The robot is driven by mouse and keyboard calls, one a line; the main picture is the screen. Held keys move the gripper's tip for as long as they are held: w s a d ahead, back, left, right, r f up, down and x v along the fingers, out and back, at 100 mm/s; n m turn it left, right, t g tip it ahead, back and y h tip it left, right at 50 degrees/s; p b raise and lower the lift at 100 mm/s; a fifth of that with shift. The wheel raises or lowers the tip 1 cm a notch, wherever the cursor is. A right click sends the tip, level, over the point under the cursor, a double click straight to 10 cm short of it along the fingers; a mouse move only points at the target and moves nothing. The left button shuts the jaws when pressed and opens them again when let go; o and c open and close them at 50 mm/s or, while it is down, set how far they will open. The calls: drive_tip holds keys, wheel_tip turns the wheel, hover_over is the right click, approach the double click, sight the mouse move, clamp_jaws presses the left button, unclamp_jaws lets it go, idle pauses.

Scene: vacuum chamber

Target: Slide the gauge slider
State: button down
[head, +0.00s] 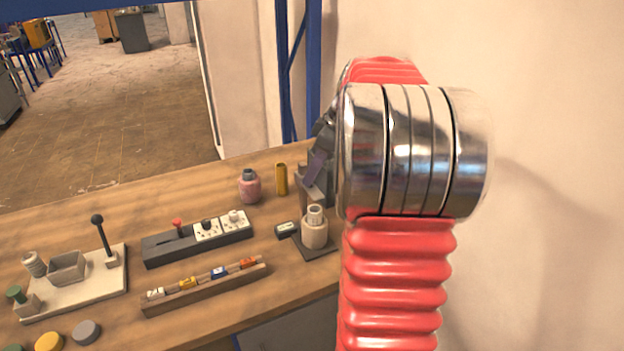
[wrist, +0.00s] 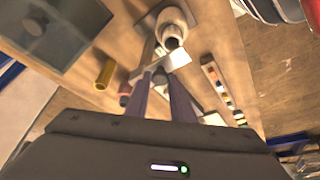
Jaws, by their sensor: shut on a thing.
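The height gauge stands at the right end of the bench, with a dark base plate (head: 321,251), a grey upright and a pale stepped cylinder (head: 314,232) on the plate. In the wrist view the cylinder (wrist: 172,28) lies just past my fingertips. My gripper (wrist: 160,78) is shut on the pale grey slider (wrist: 176,60) beside the upright. In the head view my gripper (head: 311,180) reaches down to the gauge from above, and my red arm covers much of the right side. The slider's grip is partly hidden there.
A pink bottle (head: 250,187) and a yellow cylinder (head: 281,179) stand behind the gauge. A small dark display (head: 287,229) sits left of its base. A dark switch block (head: 198,240), a fuse rail (head: 206,287) and a lever board (head: 80,287) lie further left.

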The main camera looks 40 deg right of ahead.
drive_tip(key=shift+w+d+r, duration=0.1)
drive_tip(key=shift+r, duration=0.25)
drive_tip(key=c, duration=1.9)
unclamp_jaws()
drive_tip(key=o, duration=0.4)
drive_tip(key=shift+f, duration=0.15)
drive_tip(key=shift+c, duration=0.2)
drive_tip(key=v, duration=1.3)
drive_tip(key=shift+s+r, duration=0.3)
